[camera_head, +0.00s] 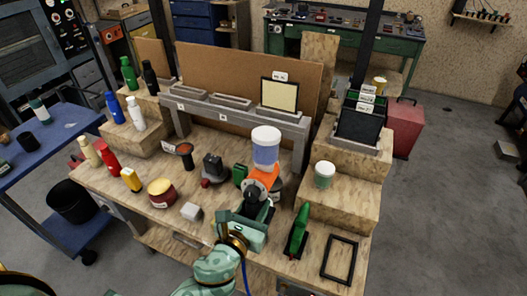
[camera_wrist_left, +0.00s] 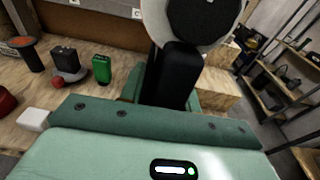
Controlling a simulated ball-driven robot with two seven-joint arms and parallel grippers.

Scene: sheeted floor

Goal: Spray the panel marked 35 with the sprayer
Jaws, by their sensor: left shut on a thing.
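My left gripper (camera_head: 256,212) is shut on the sprayer (camera_head: 264,176), holding its dark handle. The sprayer has an orange body and a clear cup (camera_head: 266,148) with bluish contents and a white lid, standing upright above the bench. In the left wrist view its black handle (camera_wrist_left: 178,78) rises from between my fingers. A cream panel (camera_head: 279,96) with a white tag stands on the grey rack behind the sprayer. Dark panels (camera_head: 358,126) with white tags stand in a holder at the right. The tag numbers are too small to read. My right gripper is not in view.
A white-lidded jar (camera_head: 324,174) stands on the right step. A green tool (camera_head: 299,230) and a black frame (camera_head: 339,259) are at the right front. Bottles, a red-yellow tin (camera_head: 161,192) and a white block (camera_head: 191,211) are to the left.

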